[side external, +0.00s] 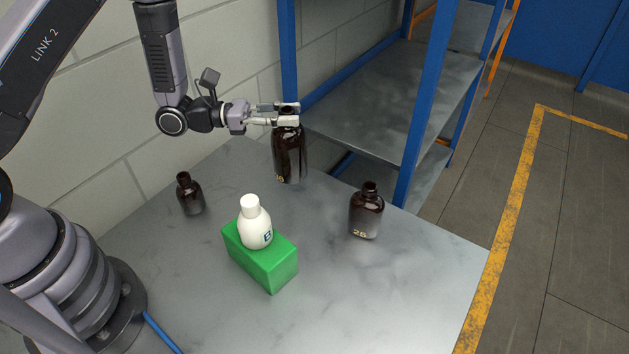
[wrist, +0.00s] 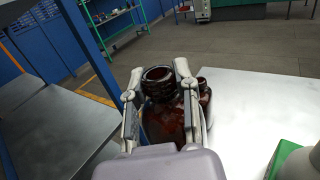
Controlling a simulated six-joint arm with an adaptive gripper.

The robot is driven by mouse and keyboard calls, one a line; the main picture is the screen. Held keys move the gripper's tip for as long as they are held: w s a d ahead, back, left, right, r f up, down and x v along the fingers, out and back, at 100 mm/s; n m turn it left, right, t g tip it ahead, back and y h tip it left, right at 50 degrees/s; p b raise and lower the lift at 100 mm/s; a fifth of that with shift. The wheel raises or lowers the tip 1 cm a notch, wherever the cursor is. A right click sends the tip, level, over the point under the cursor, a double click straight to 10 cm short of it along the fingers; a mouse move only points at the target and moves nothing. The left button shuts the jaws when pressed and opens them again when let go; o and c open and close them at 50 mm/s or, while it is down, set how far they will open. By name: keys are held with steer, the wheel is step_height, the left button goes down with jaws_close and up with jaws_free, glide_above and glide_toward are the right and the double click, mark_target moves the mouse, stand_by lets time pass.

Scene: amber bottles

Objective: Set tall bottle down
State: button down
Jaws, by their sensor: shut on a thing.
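The tall dark amber bottle (side external: 290,155) hangs upright from my gripper (side external: 288,113), near the back edge of the table. My gripper is shut on its neck, with one finger on each side. Its base appears over the table top; I cannot tell whether it touches. In the wrist view, the tall bottle (wrist: 165,122) shows its open dark mouth between the fingers of my gripper (wrist: 157,80).
On the grey table (side external: 390,310) stand a small amber bottle (side external: 190,197), an amber bottle marked 26 (side external: 366,215), and a white bottle (side external: 256,228) on a green block (side external: 262,265). A blue-posted metal shelf (side external: 400,105) stands behind the table. The front right of the table is clear.

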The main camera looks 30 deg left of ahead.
steer(key=s+d+r+m+g+h, duration=0.1)
steer(key=s+d+m+g+h, duration=0.1)
steer(key=s+d+m+g, duration=0.5)
steer(key=s+d+r+m+g+h, duration=0.1)
steer(key=s+d+g, duration=0.45)
steer(key=d, duration=0.65)
steer(key=w+d+f, duration=0.8)
steer(key=d+f, duration=0.2)
steer(key=f, duration=0.2)
steer(key=shift+d+f+t, duration=0.2)
steer(key=shift+f+t, duration=0.1)
steer(key=shift+t, duration=0.15)
steer(key=shift+w, duration=0.1)
steer(key=c, duration=0.8)
jaws_free()
steer(key=shift+f, duration=0.15)
steer(key=shift+c, duration=0.2)
